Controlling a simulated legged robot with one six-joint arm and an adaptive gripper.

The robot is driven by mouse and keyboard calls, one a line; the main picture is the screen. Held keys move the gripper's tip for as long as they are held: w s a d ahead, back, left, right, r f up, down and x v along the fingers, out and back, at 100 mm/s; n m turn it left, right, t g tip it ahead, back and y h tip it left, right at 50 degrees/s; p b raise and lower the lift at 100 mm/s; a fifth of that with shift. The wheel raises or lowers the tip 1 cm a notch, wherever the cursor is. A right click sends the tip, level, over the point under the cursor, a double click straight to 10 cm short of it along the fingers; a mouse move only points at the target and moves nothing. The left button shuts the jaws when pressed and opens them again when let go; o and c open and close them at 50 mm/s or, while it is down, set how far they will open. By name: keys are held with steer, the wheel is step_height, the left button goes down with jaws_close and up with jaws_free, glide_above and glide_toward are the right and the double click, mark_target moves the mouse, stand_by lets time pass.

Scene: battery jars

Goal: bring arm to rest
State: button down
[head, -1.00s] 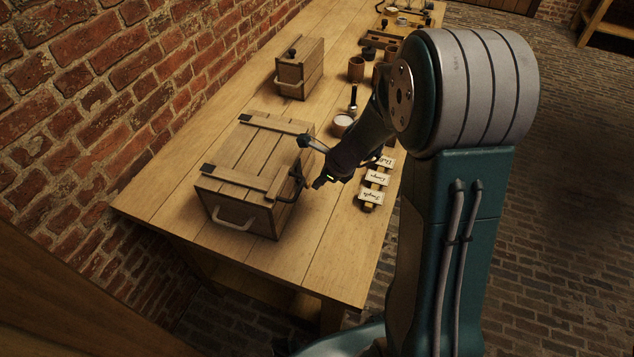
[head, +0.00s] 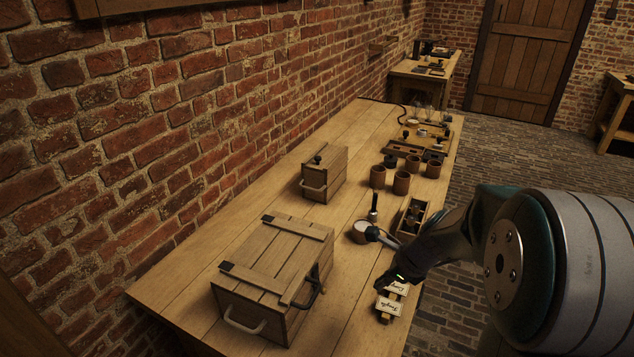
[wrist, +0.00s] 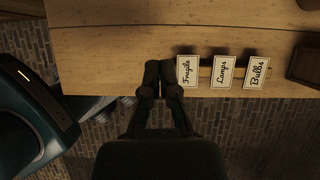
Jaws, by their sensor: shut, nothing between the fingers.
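My gripper (wrist: 160,80) is shut and empty in the wrist view, its fingertips together over the table's front edge, just left of the label cards. In the head view my gripper (head: 385,281) shows dark and partly hidden, above the near right edge of the wooden table (head: 150,290). My arm comes in from the right, bent at the large grey and teal joint. The gripper is apart from the large lidded crate (head: 275,262), which stands to its left.
Cards reading Fragile (wrist: 188,72), Lamps (wrist: 222,72) and Bulbs (wrist: 257,73) stand along the table edge. A smaller crate (head: 324,172), brown cups (head: 401,182) and a small open box (head: 413,216) stand farther back.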

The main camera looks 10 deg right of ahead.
steer(key=s+a+r+n+t+h, duration=0.1)
steer(key=s+a+r+n+h, duration=0.1)
steer(key=s+r+n, duration=0.5)
steer(key=s+a+r+n+t+h, duration=0.1)
steer(key=s+a+r+n+h, duration=0.1)
steer(key=s+a+r+n, duration=0.2)
steer(key=s+r+n, duration=0.3)
steer(key=s+n, duration=0.4)
steer(key=n, duration=0.6)
steer(key=shift+a+n+t+h, duration=0.25)
steer(key=shift+n+t+h, duration=0.05)
steer(key=shift+h, duration=0.1)
